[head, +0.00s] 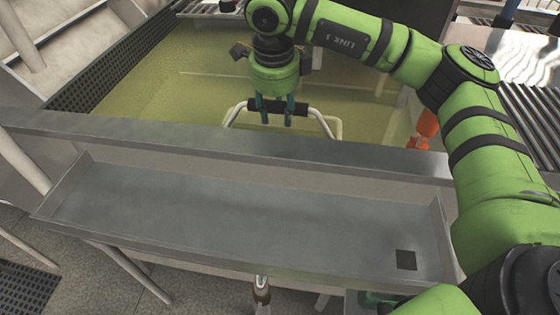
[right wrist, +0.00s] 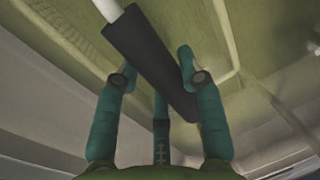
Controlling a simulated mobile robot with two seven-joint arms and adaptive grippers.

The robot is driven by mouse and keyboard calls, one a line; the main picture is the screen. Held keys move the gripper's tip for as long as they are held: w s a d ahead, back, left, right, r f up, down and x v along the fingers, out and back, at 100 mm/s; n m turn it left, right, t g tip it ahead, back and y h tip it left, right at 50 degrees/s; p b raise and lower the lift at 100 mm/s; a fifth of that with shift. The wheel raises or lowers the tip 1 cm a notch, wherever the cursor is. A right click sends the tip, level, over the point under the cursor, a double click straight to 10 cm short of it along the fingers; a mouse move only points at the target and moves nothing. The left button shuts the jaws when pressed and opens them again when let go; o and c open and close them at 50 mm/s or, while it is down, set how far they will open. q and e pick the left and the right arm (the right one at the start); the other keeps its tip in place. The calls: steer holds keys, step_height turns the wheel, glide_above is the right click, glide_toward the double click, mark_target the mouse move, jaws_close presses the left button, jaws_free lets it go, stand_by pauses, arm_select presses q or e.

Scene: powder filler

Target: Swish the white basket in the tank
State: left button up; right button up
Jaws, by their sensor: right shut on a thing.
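The white basket shows in the head view as a pale tubular handle frame (head: 329,127) with a black grip (head: 278,106) across its top. The frame reaches down over the near part of the tank (head: 190,72), which holds yellow-green liquid. The basket's lower part is hidden behind the tank's front wall. My right gripper (head: 276,114) points down with its teal fingers shut on the black grip. In the right wrist view the black grip (right wrist: 150,62) lies slanted between the fingers, with a white bar (right wrist: 108,9) at its end. My left gripper is in neither view.
A grey metal trough (head: 230,210) with a square hole runs along the tank's front rim (head: 220,139). A dark perforated panel (head: 115,70) lines the tank's left side. An orange object (head: 424,128) is at the right, and rollers (head: 535,105) lie beyond.

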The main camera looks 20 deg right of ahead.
mark_target(241, 107)
steer(key=s+d, duration=0.1)
steer(key=d, duration=0.1)
steer(key=s+d+b, duration=0.1)
steer(key=s+d, duration=0.1)
steer(key=d, duration=0.1)
steer(key=s+d+b, duration=0.1)
steer(key=s+d, duration=0.1)
steer(key=shift+d, duration=0.3)
steer(key=shift+w+a+r, duration=0.1)
steer(key=shift+w+a, duration=0.1)
steer(key=shift+a, duration=0.2)
steer(key=w+a+p, duration=0.1)
steer(key=w+a, duration=0.2)
steer(key=a, duration=0.1)
steer(key=w+a+p, duration=0.1)
steer(key=w+a, duration=0.2)
steer(key=a, duration=0.1)
steer(key=w+a+p, duration=0.2)
steer(key=w+a, duration=0.1)
steer(key=a, duration=0.2)
steer(key=shift+r, duration=0.1)
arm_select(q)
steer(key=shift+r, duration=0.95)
arm_select(e)
steer(key=shift+w+a, duration=0.15)
steer(key=shift+a, duration=0.15)
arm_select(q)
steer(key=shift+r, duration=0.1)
